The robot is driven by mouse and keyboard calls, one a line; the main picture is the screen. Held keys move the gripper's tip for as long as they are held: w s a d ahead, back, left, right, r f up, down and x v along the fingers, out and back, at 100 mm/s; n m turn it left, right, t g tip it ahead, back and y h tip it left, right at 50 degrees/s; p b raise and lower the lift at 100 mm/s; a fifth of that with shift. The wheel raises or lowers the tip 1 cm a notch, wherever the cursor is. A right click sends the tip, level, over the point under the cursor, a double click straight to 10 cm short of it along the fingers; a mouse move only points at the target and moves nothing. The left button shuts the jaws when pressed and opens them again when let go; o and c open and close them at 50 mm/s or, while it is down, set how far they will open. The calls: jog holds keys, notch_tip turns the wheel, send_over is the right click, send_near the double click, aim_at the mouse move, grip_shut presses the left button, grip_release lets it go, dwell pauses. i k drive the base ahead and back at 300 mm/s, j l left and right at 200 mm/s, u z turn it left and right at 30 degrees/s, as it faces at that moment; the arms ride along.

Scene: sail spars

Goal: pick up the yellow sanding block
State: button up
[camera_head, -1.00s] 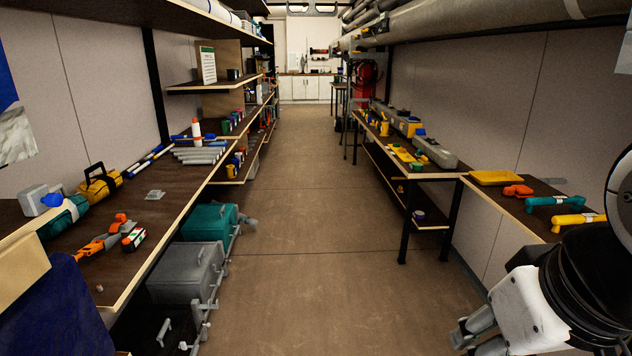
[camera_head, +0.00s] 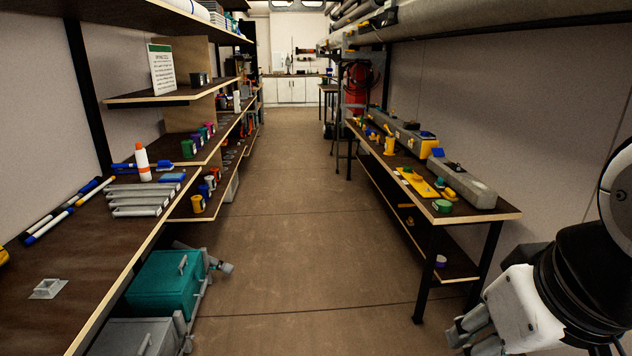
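I cannot make out for sure which thing is the yellow sanding block. Yellow things on the right bench (camera_head: 470,212) are a flat yellow board (camera_head: 418,183) with small pieces on it, a yellow cup (camera_head: 389,146), and a yellow block-like part (camera_head: 428,144) by the long grey cases. A small yellow thing (camera_head: 405,206) lies on the shelf under that bench. My gripper (camera_head: 462,334) hangs at the lower right, in front of the bench and well apart from these things. Its fingertips show only partly, and nothing is seen in it.
The aisle floor (camera_head: 290,230) is clear between the benches. On the left, a teal case (camera_head: 165,284) and a grey case (camera_head: 130,338) stand low, with a grey part jutting into the aisle.

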aim_at(449, 195)
jog(key=i+j+z, duration=0.1)
jog(key=i+z, duration=0.2)
jog(key=i, duration=0.2)
jog(key=i+j+z, duration=0.3)
jog(key=i, duration=0.15)
jog(key=i+j+z, duration=0.3)
jog(key=i, duration=0.2)
jog(key=i+j+z, duration=0.15)
jog(key=i+j, duration=0.15)
jog(key=i+j+z, duration=0.1)
jog(key=i+j, duration=0.2)
jog(key=i+j+z, duration=0.15)
jog(key=i+j, duration=0.15)
jog(key=i+j+z, duration=0.15)
jog(key=j, duration=0.25)
jog(key=i+j+z, duration=0.15)
jog(key=i+j, duration=0.2)
jog(key=i+j+z, duration=0.1)
jog(key=j, duration=0.4)
jog(key=i, duration=0.1)
